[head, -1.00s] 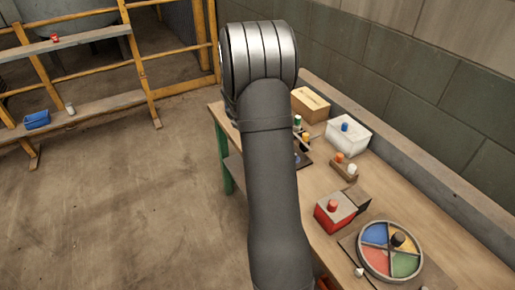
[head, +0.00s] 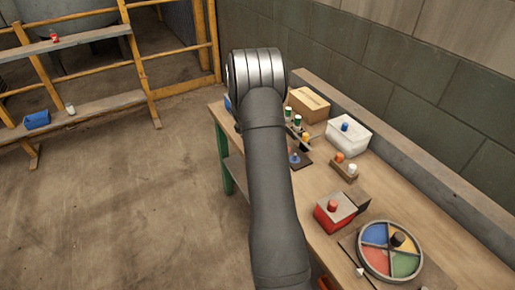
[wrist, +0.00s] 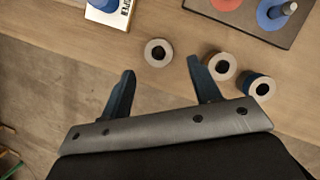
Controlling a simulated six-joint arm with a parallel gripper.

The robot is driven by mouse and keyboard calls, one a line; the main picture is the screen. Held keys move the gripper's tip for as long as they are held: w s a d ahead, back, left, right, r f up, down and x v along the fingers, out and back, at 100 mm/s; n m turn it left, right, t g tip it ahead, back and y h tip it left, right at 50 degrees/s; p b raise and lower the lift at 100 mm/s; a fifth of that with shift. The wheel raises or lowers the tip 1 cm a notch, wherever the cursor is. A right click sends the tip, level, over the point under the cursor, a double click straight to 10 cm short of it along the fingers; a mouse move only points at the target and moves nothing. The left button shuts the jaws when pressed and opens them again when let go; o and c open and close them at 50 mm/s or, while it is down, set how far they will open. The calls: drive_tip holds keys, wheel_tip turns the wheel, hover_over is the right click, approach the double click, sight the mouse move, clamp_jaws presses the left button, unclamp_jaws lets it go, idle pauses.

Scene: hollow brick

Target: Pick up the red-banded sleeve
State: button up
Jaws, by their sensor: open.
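In the wrist view, three hollow sleeves stand on the wooden bench, seen from above. One pale-topped sleeve (wrist: 158,52) is just beyond and between the fingertips. A second sleeve (wrist: 221,66) is right beside the right finger, with a brownish-red tint on its side. A third sleeve (wrist: 260,86) has a blue band and is farther right. The band of the first sleeve is not clear, so I cannot tell surely which is red-banded. My gripper (wrist: 161,65) is open and empty, its fingers apart above the bench. In the head view my arm hides the gripper.
A dark board (wrist: 290,34) with red and blue discs and a peg lies at top right. A labelled white box (wrist: 109,14) is at top left. In the head view, a cardboard box (head: 309,104), white bin (head: 348,138) and four-coloured round tray (head: 389,248) stand on the bench.

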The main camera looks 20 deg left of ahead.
drive_tip(key=shift+x, duration=2.7)
drive_tip(key=shift+s, duration=0.15)
drive_tip(key=shift+c, duration=0.5)
drive_tip(key=c, duration=1)
